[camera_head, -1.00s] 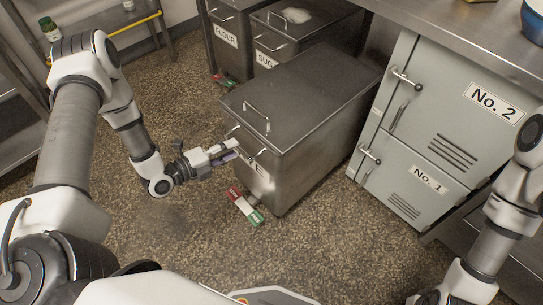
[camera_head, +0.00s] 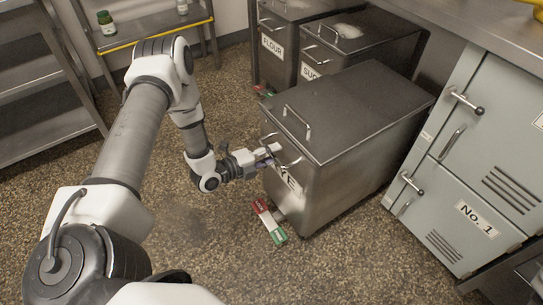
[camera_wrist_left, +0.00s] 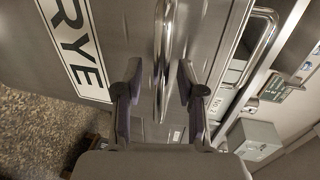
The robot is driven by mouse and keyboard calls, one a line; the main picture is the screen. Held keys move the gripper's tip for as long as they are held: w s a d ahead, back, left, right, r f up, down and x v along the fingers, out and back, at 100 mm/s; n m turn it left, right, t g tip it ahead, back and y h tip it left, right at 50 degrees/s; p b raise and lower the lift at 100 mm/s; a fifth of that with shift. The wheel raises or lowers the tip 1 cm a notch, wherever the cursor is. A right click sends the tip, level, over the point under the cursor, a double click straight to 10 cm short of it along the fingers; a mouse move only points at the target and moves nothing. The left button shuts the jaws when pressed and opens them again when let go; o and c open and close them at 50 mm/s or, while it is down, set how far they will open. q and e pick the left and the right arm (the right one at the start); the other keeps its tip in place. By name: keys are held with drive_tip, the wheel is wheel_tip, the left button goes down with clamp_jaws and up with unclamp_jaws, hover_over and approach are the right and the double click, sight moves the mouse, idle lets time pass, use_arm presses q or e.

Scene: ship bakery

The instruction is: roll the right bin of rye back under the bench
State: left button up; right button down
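The rye bin (camera_head: 345,115) is a grey metal bin with a flat lid, standing out from the bench in the head view. Its RYE label (camera_wrist_left: 75,45) reads fully in the wrist view; my left gripper partly covers it in the head view. A red and green pedal (camera_head: 269,221) sits at the bin's foot. My left gripper (camera_head: 272,156) is at the bin's front handle. In the wrist view, the handle (camera_wrist_left: 162,50) runs between the two spread fingers of the left gripper (camera_wrist_left: 158,75), with gaps on both sides. My right gripper is out of view.
The flour bin (camera_head: 280,22) and sugar bin (camera_head: 360,42) stand behind, towards the bench. A locker (camera_head: 470,195) marked No. 1 stands right of the rye bin, with a floor gap between. Shelves (camera_head: 45,85) stand at the left. Speckled floor around my left arm is clear.

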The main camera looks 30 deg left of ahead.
use_arm(q)
clamp_jaws()
drive_tip(key=shift+w, duration=0.2)
